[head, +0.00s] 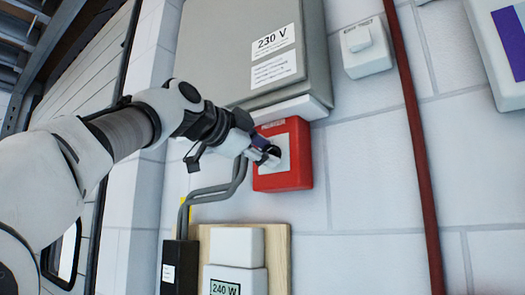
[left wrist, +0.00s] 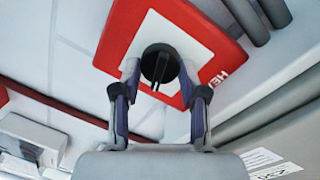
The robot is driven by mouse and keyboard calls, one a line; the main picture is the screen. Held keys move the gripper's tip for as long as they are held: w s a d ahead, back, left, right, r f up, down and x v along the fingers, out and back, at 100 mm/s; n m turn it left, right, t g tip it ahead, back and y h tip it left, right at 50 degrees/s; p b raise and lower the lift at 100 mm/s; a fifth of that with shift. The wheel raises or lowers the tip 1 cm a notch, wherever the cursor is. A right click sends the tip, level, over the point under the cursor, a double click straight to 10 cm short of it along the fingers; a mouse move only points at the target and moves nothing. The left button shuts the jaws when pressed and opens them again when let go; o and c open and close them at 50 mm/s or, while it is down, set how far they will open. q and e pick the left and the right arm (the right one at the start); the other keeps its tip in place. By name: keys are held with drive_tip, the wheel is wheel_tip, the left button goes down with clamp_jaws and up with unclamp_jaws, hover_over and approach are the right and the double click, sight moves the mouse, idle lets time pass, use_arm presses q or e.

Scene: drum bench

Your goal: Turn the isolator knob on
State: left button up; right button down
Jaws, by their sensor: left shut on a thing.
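The isolator is a red box (head: 302,165) on the white wall with a pale front plate (left wrist: 182,36). In the left wrist view its round black knob (left wrist: 159,62) has a raised bar that points roughly down the picture. My left gripper (head: 268,156) is at the front of the box, with one finger on each side of the knob. It also shows in the left wrist view (left wrist: 160,78), shut on the knob. In the head view the gripper hides most of the knob. My right gripper is in neither view.
A grey cabinet (head: 222,48) marked 230 V hangs just above the isolator. Grey cables (head: 214,193) run below left. A meter (head: 236,280) reading 240 W sits on a wooden board below. A red pipe (head: 411,110) and white switch (head: 365,45) are to the right.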

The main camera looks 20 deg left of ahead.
use_arm(q)
drive_tip(key=shift+m+y, duration=0.3)
drive_tip(key=shift+m, duration=1.4)
drive_tip(key=shift+r, duration=0.1)
drive_tip(key=o, duration=1.2)
drive_tip(key=shift+c, duration=0.2)
drive_tip(key=shift+w, duration=0.2)
drive_tip(key=shift+s, duration=0.15)
